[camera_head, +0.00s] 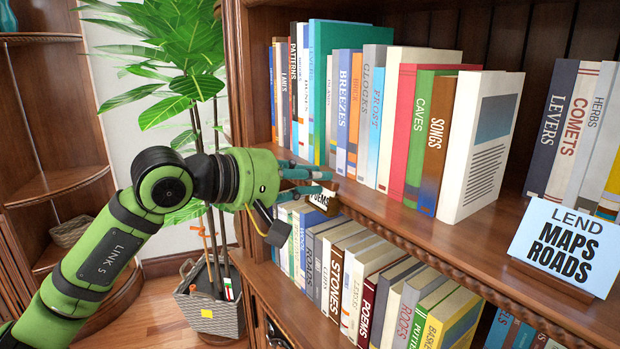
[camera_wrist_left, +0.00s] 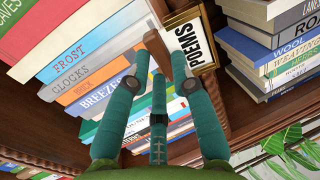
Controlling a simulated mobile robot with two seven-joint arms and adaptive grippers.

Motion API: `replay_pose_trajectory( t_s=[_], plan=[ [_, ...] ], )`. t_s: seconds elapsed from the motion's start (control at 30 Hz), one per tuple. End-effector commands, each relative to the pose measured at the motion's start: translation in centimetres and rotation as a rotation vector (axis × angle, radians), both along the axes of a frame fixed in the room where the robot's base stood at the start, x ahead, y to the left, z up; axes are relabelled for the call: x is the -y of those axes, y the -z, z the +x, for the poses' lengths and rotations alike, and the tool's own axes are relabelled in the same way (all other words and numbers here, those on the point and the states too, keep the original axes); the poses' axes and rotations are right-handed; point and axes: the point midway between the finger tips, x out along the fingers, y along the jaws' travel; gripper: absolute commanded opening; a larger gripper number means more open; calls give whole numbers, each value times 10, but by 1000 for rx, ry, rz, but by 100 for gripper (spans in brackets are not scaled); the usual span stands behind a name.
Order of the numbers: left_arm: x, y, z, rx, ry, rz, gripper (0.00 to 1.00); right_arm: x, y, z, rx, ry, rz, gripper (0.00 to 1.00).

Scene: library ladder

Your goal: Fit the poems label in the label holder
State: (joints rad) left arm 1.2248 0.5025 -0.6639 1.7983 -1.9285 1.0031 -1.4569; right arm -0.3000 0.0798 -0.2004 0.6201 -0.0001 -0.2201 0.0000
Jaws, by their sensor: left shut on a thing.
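The poems label (camera_head: 322,199) is a small white card with black lettering, at the front edge of the middle shelf. In the left wrist view the poems label (camera_wrist_left: 188,45) is just beyond my fingertips, with its lettering facing the camera. A pale gold edge beside it looks like the label holder (camera_wrist_left: 203,68); I cannot tell whether the card is fully seated in it. My left gripper (camera_head: 328,182) is shut on the label, with a brown piece between its fingers in the left wrist view (camera_wrist_left: 160,78). The fingers partly hide the label in the head view. My right gripper is out of view.
Books stand along the middle shelf (camera_head: 400,213), close above my left gripper, and the lower shelf. A "LEND MAPS ROADS" card (camera_head: 563,246) stands at right. A potted plant (camera_head: 210,300) stands on the floor behind my left arm.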

Motion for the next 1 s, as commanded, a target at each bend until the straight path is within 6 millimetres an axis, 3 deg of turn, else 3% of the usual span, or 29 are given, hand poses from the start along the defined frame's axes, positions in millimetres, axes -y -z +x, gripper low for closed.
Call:
replay_pose_trajectory(
  t_s=[0.03,0.1,0.57,1.0],
  plan=[
    [0,1,0,1,0,0,28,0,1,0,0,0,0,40],
    [0,0,0,1,0,-1,51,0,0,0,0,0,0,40],
    [-9,-2,-6,3,-1,1,51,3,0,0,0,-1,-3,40],
    [-77,-21,-55,1,-4,2,51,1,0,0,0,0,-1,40]
  ],
)
